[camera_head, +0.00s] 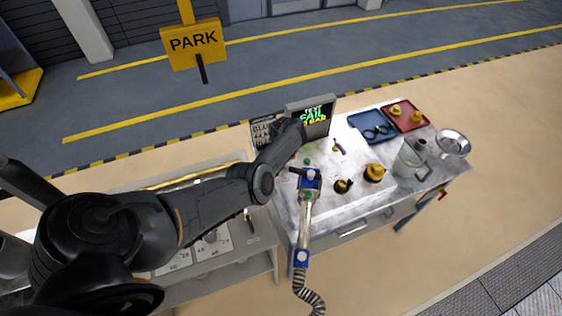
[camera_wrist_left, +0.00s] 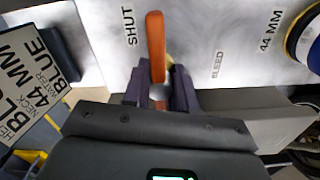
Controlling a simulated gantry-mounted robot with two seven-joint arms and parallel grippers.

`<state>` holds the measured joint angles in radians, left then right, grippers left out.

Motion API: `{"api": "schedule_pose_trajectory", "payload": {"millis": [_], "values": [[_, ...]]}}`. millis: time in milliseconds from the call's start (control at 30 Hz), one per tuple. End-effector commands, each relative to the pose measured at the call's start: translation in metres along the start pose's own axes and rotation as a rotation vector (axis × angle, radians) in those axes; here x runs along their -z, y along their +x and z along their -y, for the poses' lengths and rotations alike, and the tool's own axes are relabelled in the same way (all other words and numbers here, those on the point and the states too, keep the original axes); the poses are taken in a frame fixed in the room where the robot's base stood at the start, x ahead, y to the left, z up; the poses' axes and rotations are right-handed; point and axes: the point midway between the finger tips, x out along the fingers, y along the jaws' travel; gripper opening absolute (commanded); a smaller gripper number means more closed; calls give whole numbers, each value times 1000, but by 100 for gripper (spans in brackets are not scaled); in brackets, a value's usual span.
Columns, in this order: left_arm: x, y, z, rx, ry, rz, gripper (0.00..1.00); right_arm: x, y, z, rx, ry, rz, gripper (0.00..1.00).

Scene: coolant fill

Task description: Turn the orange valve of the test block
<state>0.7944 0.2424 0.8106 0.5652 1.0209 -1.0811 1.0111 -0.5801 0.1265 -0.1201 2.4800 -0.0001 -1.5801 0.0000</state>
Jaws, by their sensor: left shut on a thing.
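The orange valve lever (camera_wrist_left: 155,45) stands out from between my left gripper's fingers in the left wrist view. Its free end points up the picture, beside the printed word SHUT; the word BLEED is to its right. My left gripper (camera_wrist_left: 158,88) is shut on the lever's lower part. The pivot is hidden by the fingers. In the head view my left arm reaches to the grey screen box (camera_head: 310,112), which reads TEST and FAIL; the lever cannot be made out there. My right gripper is in neither view.
A blue-ended hose fitting (camera_head: 308,185) lies in front on the metal bench. Brass caps (camera_head: 374,173), a metal jug (camera_head: 411,157), a blue tray (camera_head: 365,121) and a red tray (camera_head: 418,120) stand to the right. A label card (camera_wrist_left: 30,85) is at left in the wrist view.

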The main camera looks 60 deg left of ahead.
Motion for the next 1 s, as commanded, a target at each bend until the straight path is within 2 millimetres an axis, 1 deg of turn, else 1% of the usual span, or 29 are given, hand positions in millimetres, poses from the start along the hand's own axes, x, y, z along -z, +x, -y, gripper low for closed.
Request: {"api": "schedule_pose_trajectory", "payload": {"millis": [133, 167, 300, 333, 600, 700, 767, 867, 1000], "values": [[0, 0, 0, 0, -2, 0, 0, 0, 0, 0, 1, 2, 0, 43], [0, 0, 0, 0, -2, 0, 28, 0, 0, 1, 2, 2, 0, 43], [0, 0, 0, 0, -1, 0, 50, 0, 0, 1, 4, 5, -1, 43], [0, 0, 0, 0, -1, 0, 52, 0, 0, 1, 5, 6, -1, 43], [0, -1, 0, 0, 1, 0, 52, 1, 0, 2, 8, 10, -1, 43], [0, -5, 0, -1, 2, -1, 52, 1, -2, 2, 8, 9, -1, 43], [0, -11, -1, -1, 2, 0, 52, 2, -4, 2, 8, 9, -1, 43], [0, -24, -1, -2, 0, 0, 52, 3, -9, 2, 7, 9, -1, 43], [0, -48, -1, -3, 0, 0, 52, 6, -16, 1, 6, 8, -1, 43]]}}
